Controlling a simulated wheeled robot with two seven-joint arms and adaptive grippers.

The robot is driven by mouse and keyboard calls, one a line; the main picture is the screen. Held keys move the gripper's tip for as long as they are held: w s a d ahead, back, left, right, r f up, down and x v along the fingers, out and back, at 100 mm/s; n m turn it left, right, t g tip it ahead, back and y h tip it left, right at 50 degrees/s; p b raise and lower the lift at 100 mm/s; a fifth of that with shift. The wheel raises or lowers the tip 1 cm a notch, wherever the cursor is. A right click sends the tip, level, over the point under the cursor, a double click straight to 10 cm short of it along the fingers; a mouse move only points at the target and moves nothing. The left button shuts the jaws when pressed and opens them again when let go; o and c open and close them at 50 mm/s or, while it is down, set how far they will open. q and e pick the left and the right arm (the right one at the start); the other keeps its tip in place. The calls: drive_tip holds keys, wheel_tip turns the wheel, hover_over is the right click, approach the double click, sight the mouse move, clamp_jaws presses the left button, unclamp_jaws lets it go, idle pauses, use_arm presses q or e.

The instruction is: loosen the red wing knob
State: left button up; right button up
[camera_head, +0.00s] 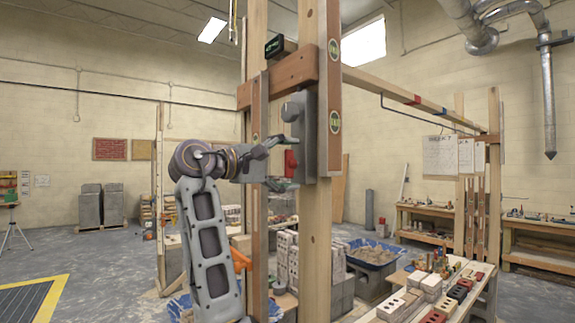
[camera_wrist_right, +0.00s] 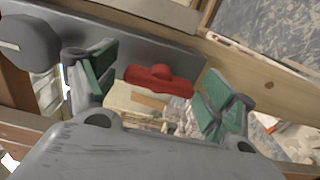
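The red wing knob (camera_head: 290,163) sits on the lower part of a grey metal box (camera_head: 308,135), which is fixed to a wooden upright. My right gripper (camera_head: 274,148) reaches in from the left, close beside the knob. In the right wrist view, the red wing knob (camera_wrist_right: 158,80) shows whole between two green-padded fingers. The fingers are apart, with a narrow gap visible on each side of the knob. How deep the knob lies between the pads is hard to tell. My left gripper is not in view.
A grey round knob (camera_head: 291,111) sits on the box above the red one; it also shows at the left in the right wrist view (camera_wrist_right: 28,42). A wooden crosspiece (camera_head: 291,72) is above. Grey blocks (camera_head: 288,262) and a blue tub (camera_head: 372,252) stand below.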

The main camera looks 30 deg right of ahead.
drive_tip(key=shift+s+a, duration=0.1)
drive_tip(key=a, duration=1.1)
drive_tip(key=shift+s+a, duration=0.4)
drive_tip(key=shift+m, duration=0.3)
